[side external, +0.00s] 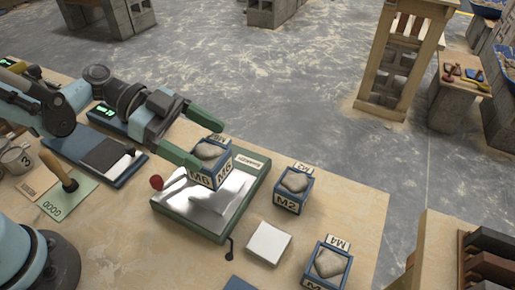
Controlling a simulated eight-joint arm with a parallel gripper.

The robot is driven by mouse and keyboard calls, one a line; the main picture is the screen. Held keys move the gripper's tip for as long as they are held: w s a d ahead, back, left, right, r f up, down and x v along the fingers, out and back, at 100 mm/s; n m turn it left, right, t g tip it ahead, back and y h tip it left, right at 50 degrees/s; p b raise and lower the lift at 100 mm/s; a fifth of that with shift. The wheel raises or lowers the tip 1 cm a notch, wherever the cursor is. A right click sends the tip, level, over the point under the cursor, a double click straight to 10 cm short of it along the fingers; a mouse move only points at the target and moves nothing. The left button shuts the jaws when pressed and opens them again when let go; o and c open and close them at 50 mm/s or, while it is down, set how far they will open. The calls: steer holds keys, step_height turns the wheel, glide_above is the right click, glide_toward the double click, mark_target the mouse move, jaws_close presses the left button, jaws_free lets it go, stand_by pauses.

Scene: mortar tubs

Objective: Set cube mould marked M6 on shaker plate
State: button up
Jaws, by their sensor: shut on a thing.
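The cube mould marked M6 (211,169) is blue with white labels and a grey, mounded fill. My gripper (207,153) is shut on it, with green fingers on either side. The mould is upright and appears over the shaker plate (234,204), a shiny metal plate in a green frame. I cannot tell whether its base touches the plate. Part of the plate is hidden behind the mould and fingers.
A cube mould marked M2 (293,188) stands right of the shaker. One marked M4 (328,262) stands nearer the front. A white square block (269,243) lies between them and the shaker. A trowel (65,180) lies on a green card at left. A red knob (156,182) is at the shaker's left edge.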

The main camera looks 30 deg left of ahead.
mark_target(201, 155)
steer(key=shift+f, duration=2)
steer(key=shift+f, duration=0.1)
steer(key=o, duration=1.1)
steer(key=shift+c, duration=0.2)
